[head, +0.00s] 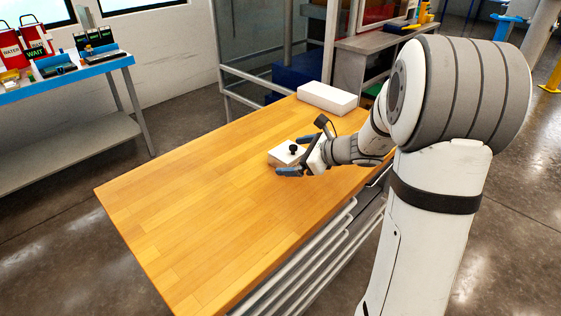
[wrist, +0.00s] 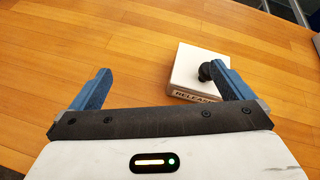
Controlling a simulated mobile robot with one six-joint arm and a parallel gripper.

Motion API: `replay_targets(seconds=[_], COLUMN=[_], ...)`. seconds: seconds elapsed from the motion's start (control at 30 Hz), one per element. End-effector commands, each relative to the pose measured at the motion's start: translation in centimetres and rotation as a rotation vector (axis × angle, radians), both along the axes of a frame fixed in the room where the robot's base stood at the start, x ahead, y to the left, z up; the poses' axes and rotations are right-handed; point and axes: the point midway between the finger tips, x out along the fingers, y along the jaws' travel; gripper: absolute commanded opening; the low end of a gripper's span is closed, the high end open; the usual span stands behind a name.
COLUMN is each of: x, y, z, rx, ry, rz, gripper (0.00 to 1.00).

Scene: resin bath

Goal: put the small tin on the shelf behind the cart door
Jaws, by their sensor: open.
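A small white square tin with a black knob on top and a label reading "RELEASE" lies on the wooden cart top, in the head view (head: 281,157) and the wrist view (wrist: 187,65). My gripper (head: 297,155) is open, its blue fingers spread and nothing held, close to the tin. In the wrist view my gripper (wrist: 160,70) shows the tin off to the right, with the right finger partly covering the knob and tin. I cannot tell whether the finger touches it. The cart (head: 185,205) has grey horizontal bars along its near side. I cannot make out its door or shelf.
A longer white box (head: 327,98) lies at the cart top's far end. The left and front of the top are clear. A blue-edged bench (head: 75,72) with red containers stands at the far left. A metal frame (head: 255,78) and grey bench (head: 375,45) stand behind.

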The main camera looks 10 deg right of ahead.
Motion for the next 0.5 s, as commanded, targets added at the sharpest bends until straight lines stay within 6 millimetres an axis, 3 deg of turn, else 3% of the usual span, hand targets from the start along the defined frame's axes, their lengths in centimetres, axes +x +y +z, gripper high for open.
replay_targets(seconds=[0.03, 0.1, 0.3, 0.5], x=[1.4, 2.8, 4.4, 5.2], y=[-1.3, -2.6, -4.4, -4.0], z=[-2.4, -3.5, -4.8, -5.1], rx=[0.062, 0.134, 0.223, 0.227], ry=[0.025, 0.046, 0.070, 0.070], rz=[-0.074, -0.158, -0.261, -0.267], gripper=[1.00, 1.00, 1.00, 1.00])
